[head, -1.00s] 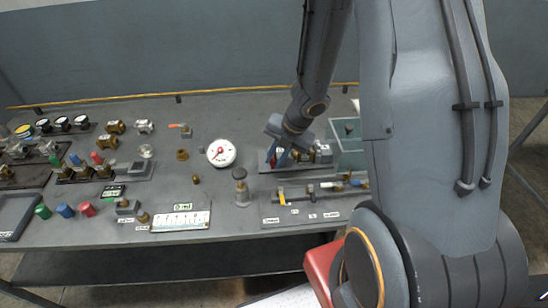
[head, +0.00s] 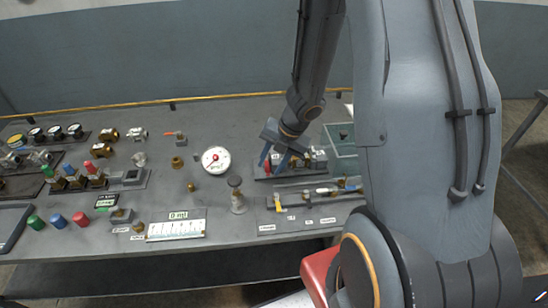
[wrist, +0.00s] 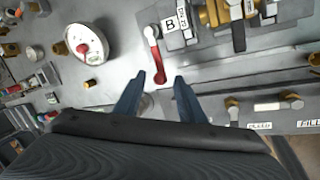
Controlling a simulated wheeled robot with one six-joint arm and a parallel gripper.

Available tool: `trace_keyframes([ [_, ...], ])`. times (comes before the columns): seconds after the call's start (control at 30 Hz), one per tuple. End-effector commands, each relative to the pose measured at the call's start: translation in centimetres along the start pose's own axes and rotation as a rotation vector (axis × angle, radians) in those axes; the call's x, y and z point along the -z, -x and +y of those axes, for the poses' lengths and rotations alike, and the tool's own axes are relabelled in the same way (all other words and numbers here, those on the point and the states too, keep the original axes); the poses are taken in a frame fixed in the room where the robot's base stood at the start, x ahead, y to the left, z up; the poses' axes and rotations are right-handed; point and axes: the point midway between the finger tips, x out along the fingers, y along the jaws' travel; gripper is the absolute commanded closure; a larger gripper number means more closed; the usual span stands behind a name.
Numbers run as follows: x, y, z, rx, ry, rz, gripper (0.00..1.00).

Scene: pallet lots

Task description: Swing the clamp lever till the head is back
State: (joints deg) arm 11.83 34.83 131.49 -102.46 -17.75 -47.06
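In the wrist view a red lever (wrist: 155,52) with a pale pivot cap stands beside a tag marked B, at the edge of a grey plate. I take it for the clamp lever; its clamp head is not clearly told apart. My gripper (wrist: 160,78) is open, its two blue fingers apart, with the lever's red end between the fingertips. Whether they touch it cannot be told. In the head view my gripper (head: 276,160) reaches down over the valve block (head: 312,163) at the bench's right, where the lever is mostly hidden.
A white round gauge (head: 216,160) and a capped grey post (head: 237,195) stand left of the gripper. A yellow-handled pipe row (head: 300,199) lies in front, and a glassy bin (head: 343,140) stands behind right. Brass valves (wrist: 235,12) crowd the lever's right.

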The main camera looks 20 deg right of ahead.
Motion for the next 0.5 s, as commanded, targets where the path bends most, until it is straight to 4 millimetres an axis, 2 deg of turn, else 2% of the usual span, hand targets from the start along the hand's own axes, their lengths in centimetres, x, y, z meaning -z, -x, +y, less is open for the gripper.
trace_keyframes([
  [0.3,-0.1,4.3,0.0,-0.001,0.002,-0.004,0.64],
  [0.5,-0.1,6.4,0.0,0.000,0.000,-0.002,0.64],
])
